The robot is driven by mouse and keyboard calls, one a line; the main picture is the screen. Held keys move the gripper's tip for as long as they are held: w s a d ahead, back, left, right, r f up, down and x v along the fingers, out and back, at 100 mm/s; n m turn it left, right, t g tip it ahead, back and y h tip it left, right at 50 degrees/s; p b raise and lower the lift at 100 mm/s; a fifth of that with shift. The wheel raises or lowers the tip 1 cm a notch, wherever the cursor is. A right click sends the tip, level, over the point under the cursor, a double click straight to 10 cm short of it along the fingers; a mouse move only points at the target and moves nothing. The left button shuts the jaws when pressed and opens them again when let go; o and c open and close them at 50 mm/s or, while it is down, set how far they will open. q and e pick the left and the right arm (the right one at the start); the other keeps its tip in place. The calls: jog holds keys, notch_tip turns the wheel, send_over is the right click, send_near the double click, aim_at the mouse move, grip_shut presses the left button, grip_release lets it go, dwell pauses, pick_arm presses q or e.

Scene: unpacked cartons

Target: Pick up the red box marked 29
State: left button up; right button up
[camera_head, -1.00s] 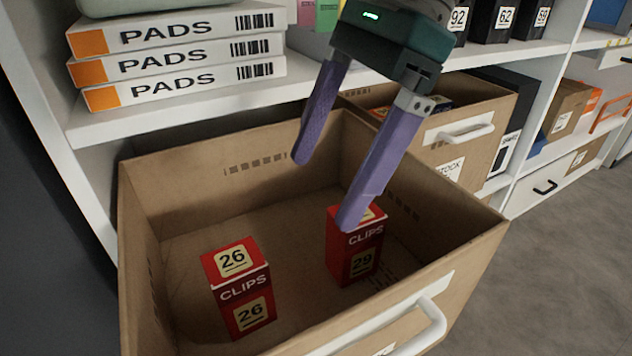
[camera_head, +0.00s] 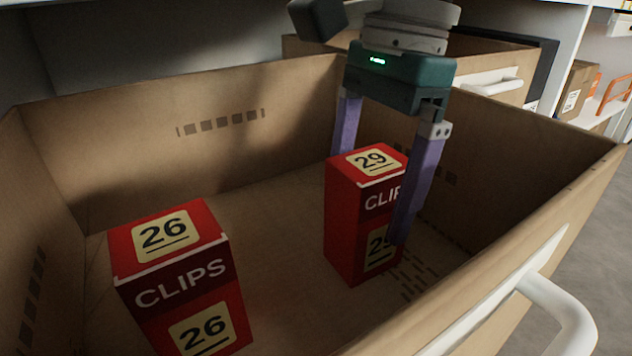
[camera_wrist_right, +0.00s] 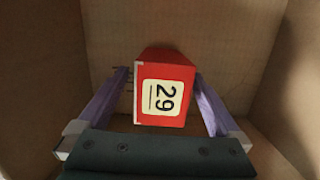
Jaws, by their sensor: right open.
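The red box marked 29 (camera_head: 345,213) stands upright inside the open cardboard carton (camera_head: 115,125), toward its right side. My right gripper (camera_head: 374,190) is lowered into the carton with its purple fingers open on either side of this box. In the right wrist view the red box (camera_wrist_right: 163,92) lies between the two fingers (camera_wrist_right: 163,90), with its 29 label facing the camera. A small gap seems to show at the left finger; contact at the right finger is hard to tell. My left gripper is not in view.
A second red box marked 26 (camera_head: 185,285) stands upright in the carton at the left front. A white handle (camera_head: 560,310) is on the carton's front wall. Another carton (camera_head: 475,58) is behind. The carton floor between the boxes is clear.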

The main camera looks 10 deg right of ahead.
notch_tip(320, 180, down, 4)
jog(key=shift+d+b, duration=0.15)
jog(key=shift+b, duration=1.1)
jog(key=shift+s+r, duration=0.1)
jog(key=shift+s, duration=0.05)
jog(key=shift+a, duration=0.2)
jog(key=shift+c, duration=0.2)
jog(key=shift+d, duration=0.1)
jog(key=c, duration=0.5)
grip_shut()
